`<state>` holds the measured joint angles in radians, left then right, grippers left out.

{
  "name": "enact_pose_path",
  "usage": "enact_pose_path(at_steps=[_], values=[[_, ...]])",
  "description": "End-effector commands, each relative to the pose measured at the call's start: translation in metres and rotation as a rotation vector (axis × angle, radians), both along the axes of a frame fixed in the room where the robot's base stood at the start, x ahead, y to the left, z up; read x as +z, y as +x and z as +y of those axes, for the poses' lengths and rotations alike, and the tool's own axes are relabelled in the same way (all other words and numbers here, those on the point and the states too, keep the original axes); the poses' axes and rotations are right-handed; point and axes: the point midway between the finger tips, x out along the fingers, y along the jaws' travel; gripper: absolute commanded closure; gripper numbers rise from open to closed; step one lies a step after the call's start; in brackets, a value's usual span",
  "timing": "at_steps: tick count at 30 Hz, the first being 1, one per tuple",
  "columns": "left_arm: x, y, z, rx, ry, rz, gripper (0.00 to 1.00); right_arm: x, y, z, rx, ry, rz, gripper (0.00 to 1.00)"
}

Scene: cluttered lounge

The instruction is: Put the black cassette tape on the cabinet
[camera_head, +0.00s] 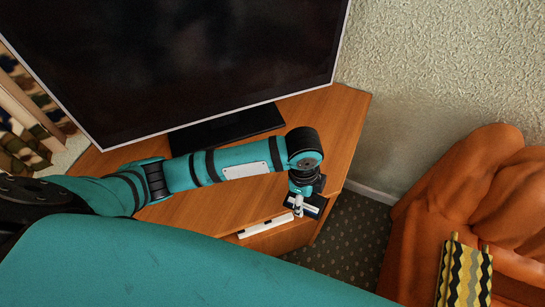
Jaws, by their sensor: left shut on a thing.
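The black cassette tape (316,207) is a small dark flat piece with a pale label, held at the front right edge of the wooden cabinet (345,115). My left gripper (300,205) is shut on it, pointing down at the end of the teal arm. The wrist hides part of the tape. I cannot tell whether the tape touches the cabinet top or hangs just past its edge. My right gripper is out of view.
A large television (190,55) on a black base (228,130) takes up the back of the cabinet. A white bar-shaped object (265,226) is at the cabinet's front. Bare wood shows right of the television base. An orange sofa (450,190) with a patterned cushion (465,275) stands at right.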

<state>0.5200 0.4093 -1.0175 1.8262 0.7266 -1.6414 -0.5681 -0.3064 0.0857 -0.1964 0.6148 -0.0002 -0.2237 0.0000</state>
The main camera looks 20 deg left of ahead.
Motion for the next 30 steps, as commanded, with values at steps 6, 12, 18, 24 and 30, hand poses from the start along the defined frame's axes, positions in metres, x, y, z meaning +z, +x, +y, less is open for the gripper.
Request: enact_pose_path(at_steps=[6, 12, 18, 24, 30], values=[[-0.003, 0.04, 0.046, 0.007, 0.003, 0.0, 0.73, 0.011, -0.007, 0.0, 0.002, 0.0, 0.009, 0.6], [-0.007, 0.061, 0.069, 0.004, 0.0, -0.001, 0.73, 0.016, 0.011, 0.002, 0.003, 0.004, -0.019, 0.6], [-0.008, 0.073, 0.083, 0.006, 0.001, 0.0, 0.73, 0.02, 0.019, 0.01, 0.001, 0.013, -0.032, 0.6], [-0.038, 0.073, 0.083, 0.003, -0.001, 0.001, 0.73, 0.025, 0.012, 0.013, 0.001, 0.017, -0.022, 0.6], [-0.045, 0.074, 0.084, 0.002, -0.001, -0.003, 0.73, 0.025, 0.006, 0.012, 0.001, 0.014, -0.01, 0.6]])
